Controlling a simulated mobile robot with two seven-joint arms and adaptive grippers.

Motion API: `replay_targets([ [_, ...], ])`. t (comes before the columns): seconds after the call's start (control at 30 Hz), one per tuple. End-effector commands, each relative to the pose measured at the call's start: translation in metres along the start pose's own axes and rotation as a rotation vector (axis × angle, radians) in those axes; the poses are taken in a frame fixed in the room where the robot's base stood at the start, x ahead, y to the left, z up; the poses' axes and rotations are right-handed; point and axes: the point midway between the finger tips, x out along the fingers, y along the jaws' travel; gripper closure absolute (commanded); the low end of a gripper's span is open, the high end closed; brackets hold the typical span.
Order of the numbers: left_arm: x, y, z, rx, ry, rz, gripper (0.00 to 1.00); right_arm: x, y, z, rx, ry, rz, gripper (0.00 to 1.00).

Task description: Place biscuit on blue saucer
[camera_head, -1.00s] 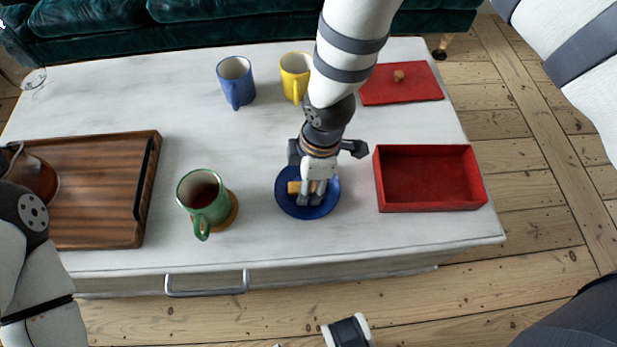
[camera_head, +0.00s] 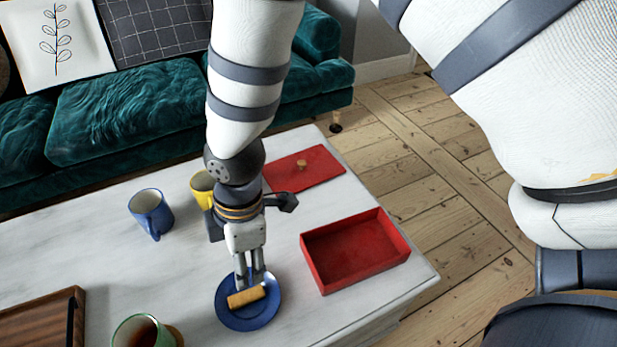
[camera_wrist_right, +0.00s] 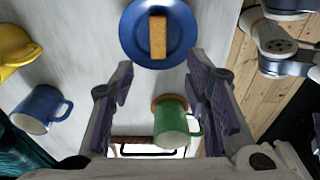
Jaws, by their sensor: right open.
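The biscuit (camera_head: 246,297) is a golden-brown bar lying on the blue saucer (camera_head: 236,319), inside its rim. My right gripper (camera_head: 250,280) is just above the saucer, close behind the biscuit in the head view. In the right wrist view, the open fingers of my right gripper (camera_wrist_right: 158,70) stand wide apart with nothing between them. The biscuit (camera_wrist_right: 158,37) rests on the saucer (camera_wrist_right: 180,45) ahead of the fingertips there, clear of both fingers. My left gripper is not visible.
A red open box (camera_head: 355,250) stands right of the saucer, with a red lid (camera_head: 303,169) behind it. A blue mug (camera_head: 151,214), a yellow mug (camera_head: 202,187) and a green mug (camera_head: 140,332) share the table. A wooden tray (camera_head: 40,325) is at the left.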

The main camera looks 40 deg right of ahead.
Motion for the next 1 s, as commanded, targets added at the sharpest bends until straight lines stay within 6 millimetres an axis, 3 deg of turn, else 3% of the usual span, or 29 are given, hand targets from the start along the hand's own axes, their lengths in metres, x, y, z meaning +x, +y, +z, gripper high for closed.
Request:
replay_targets([
  [0.07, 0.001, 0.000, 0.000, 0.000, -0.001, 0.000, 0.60, 0.027, -0.026, 0.015, 0.094, -0.009, -0.056, 0.57],
  [0.17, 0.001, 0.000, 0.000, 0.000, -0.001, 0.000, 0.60, 0.082, -0.097, 0.057, 0.383, -0.057, -0.171, 0.57],
  [0.23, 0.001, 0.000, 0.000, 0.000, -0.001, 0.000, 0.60, 0.111, -0.159, 0.094, 0.624, -0.128, -0.231, 0.57],
  [0.3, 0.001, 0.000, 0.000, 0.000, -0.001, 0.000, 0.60, 0.124, -0.214, 0.128, 0.827, -0.214, -0.261, 0.57],
  [0.4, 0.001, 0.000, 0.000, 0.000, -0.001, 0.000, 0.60, 0.123, -0.290, 0.177, 1.081, -0.364, -0.266, 0.57],
  [0.5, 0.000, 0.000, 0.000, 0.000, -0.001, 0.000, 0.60, 0.112, -0.336, 0.210, 1.237, -0.476, -0.238, 0.57],
  [0.6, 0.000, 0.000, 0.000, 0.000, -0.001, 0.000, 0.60, 0.105, -0.354, 0.223, 1.299, -0.521, -0.216, 0.57],
  [0.87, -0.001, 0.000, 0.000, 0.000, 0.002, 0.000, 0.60, 0.104, -0.353, 0.223, 1.306, -0.519, -0.210, 0.57],
  [0.97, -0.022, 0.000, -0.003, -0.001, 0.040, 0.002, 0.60, 0.087, -0.341, 0.217, 1.308, -0.485, -0.187, 0.57],
  [1.0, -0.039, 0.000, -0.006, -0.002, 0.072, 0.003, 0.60, 0.074, -0.332, 0.212, 1.310, -0.456, -0.166, 0.57],
])
